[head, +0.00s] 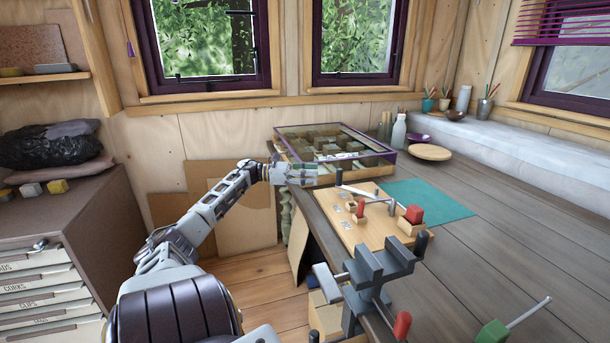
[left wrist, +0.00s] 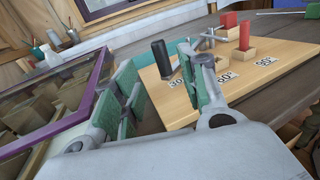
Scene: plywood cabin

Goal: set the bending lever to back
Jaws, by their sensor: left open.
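The bending jig is a light wooden board (head: 370,230) on the bench, with angle labels and small blocks on it. Its lever has a dark upright handle (head: 339,176) at the board's far left, and a metal bar runs right from it. In the left wrist view the dark handle (left wrist: 161,59) shows in the gap between my fingers, beyond them; I cannot tell whether it touches either finger. My left gripper (head: 303,172) is open with green pads, just left of the handle. It also fills the left wrist view (left wrist: 157,85). My right gripper is not in view.
A glass-topped case (head: 335,145) stands behind my left gripper. A grey vise (head: 370,272) with a red knob is at the bench's near edge. A teal mat (head: 430,199) and clear bench lie to the right.

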